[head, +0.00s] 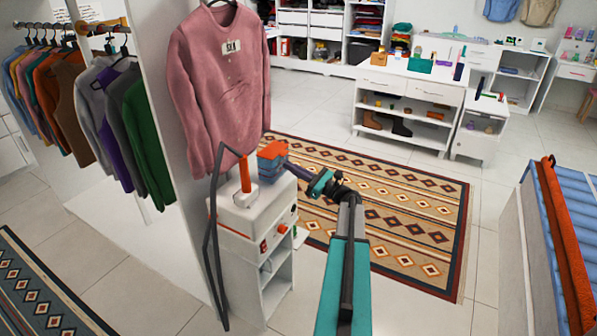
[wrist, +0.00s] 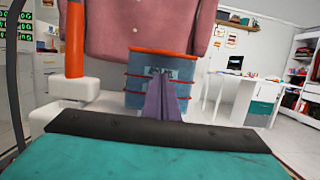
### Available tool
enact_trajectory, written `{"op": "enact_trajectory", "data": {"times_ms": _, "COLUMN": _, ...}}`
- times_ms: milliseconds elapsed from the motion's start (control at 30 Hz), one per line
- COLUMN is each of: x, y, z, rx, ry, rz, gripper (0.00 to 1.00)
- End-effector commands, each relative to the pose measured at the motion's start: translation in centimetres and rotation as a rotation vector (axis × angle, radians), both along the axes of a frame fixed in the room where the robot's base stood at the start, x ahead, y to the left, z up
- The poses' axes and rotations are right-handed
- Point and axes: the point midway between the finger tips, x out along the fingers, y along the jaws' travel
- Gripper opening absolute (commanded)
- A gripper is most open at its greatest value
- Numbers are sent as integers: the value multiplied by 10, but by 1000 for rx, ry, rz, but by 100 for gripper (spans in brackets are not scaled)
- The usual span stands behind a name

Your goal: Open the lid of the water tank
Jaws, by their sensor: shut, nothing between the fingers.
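The water tank (head: 269,170) is a blue ribbed box on the back right of a white unit in the head view. Its orange lid (head: 272,149) sits on top; I cannot tell whether it is fully seated. In the wrist view the tank (wrist: 136,86) stands straight ahead, with the orange edge of the lid (wrist: 163,51) along its top. My gripper (head: 287,166) is shut and empty, at the tank's right side in the head view. In the wrist view my gripper (wrist: 165,80) points at the tank's front, below the lid; contact is unclear.
The white unit (head: 238,219) carries an orange-and-white steam iron (head: 244,185) left of the tank, with a dark hose beside it. A pink sweater (head: 222,85) hangs close behind. A patterned rug (head: 400,215) lies to the right, with open floor around it.

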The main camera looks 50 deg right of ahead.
Motion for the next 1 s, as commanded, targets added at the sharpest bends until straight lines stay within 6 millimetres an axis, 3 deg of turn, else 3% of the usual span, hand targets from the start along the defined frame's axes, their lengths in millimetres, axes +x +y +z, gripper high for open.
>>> {"op": "enact_trajectory", "data": {"times_ms": 233, "x": 0, "y": 1, "z": 22, "rx": -1, "ry": 1, "rz": 0, "gripper": 0}}
{"op": "enact_trajectory", "data": {"times_ms": 600, "x": 0, "y": 1, "z": 24, "rx": 0, "ry": 1, "rz": 1, "gripper": 0}}
{"op": "enact_trajectory", "data": {"times_ms": 633, "x": 3, "y": -14, "z": 23, "rx": -1, "ry": 1, "rz": 3, "gripper": 0}}
{"op": "enact_trajectory", "data": {"times_ms": 733, "x": 1, "y": -3, "z": 24, "rx": 0, "ry": 3, "rz": 2, "gripper": 0}}
{"op": "enact_trajectory", "data": {"times_ms": 1000, "x": 5, "y": 1, "z": 30, "rx": -7, "ry": 32, "rz": 1, "gripper": 0}}
